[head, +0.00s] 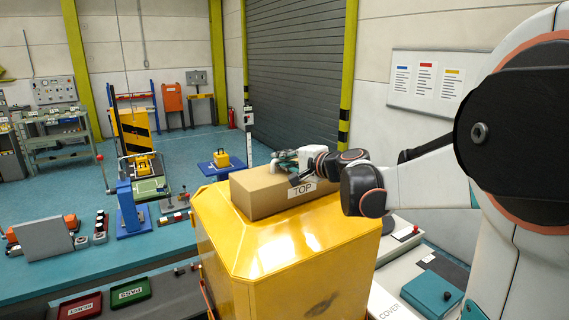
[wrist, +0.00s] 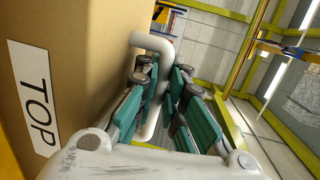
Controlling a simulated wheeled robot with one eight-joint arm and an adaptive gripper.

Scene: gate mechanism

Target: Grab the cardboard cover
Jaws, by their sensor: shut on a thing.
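The cardboard cover (head: 262,197) is a brown box with a white "TOP" label, sitting on top of the yellow housing (head: 270,240). In the wrist view its brown side (wrist: 70,50) fills the left. A bent white-grey handle (wrist: 152,42) runs beside it and passes between my fingers. My gripper (head: 284,160) is at the top of the cover, with its teal fingers (wrist: 163,85) shut around the handle. The part of the handle between the fingers is partly hidden. I cannot see any gap between the cover and the housing.
A teal bench (head: 165,247) with fixtures stands to the left. Red and green trays (head: 130,292) lie at the front left. A white surface marked "COVER" (head: 385,300) is at the lower right, with a teal box (head: 432,294) beside it. The space above the cover is clear.

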